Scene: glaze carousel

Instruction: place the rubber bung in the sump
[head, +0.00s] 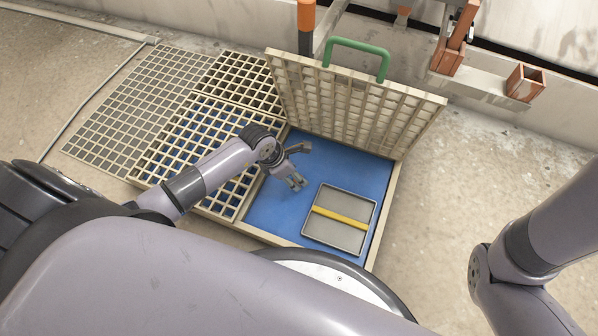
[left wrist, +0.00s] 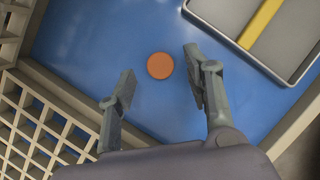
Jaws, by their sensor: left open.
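The sump (head: 285,208) is a blue-floored pit in the grating, with a pale rim. In the left wrist view, a round orange-brown piece that looks like the rubber bung (left wrist: 160,66) rests on the sump's blue floor (left wrist: 95,35). My left gripper (head: 303,167) is over the sump, fingers apart. In the left wrist view my left gripper (left wrist: 159,85) has one finger on each side of the bung, with gaps and no contact seen. The bung does not show in the head view. My right gripper is out of view.
A grey tray with a yellow stripe (head: 340,219) lies in the sump's right part. A grid lid with a green handle (head: 357,45) stands raised behind. Grating (head: 185,150) covers the left. An orange-topped post (head: 306,15) and a brick-coloured box (head: 525,82) are at the back.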

